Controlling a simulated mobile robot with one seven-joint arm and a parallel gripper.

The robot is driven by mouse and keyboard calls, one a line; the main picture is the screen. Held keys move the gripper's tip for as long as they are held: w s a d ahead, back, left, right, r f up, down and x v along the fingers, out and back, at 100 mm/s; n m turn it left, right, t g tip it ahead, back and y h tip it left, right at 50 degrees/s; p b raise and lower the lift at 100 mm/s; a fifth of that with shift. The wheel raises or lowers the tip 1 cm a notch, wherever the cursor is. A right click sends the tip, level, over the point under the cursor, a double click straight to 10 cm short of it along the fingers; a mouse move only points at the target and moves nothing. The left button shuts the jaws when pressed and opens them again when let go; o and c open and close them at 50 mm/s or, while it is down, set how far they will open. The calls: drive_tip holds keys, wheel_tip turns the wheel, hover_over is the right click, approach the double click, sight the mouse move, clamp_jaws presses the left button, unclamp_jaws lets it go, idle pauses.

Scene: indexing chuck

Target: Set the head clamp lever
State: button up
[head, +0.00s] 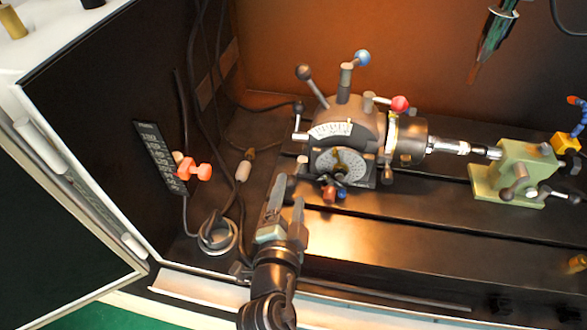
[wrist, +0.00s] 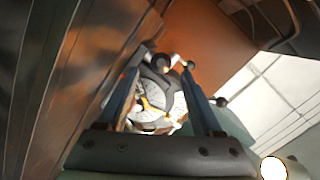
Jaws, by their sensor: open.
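The indexing head (head: 345,125) stands on the dark bed, with a white graduated scale and a round dial plate (head: 340,165) at its front. It carries several levers: one with a dark ball (head: 303,73), one with a blue ball (head: 362,58), one with a red ball (head: 399,104), and a short light lever (head: 298,120) at its left side. Which is the head clamp lever I cannot tell. My gripper (head: 289,192) is open and empty, in front and left of the head, apart from the levers. In the wrist view, the dial plate (wrist: 160,98) shows between the fingers.
A chuck (head: 408,140) and workpiece run right to a green tailstock (head: 515,172). A control panel (head: 160,155) with an orange knob is on the left wall, with cables and a round dark object (head: 217,235) below. A tool hangs at upper right (head: 492,45).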

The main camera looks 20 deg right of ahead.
sight(292, 185)
drive_tip(key=p+x, duration=0.1)
drive_tip(key=x, duration=0.5)
drive_tip(key=shift+w+d+f, duration=0.1)
drive_tip(key=shift+w+d, duration=0.05)
drive_tip(key=shift+w, duration=0.1)
clamp_jaws()
idle(1.2)
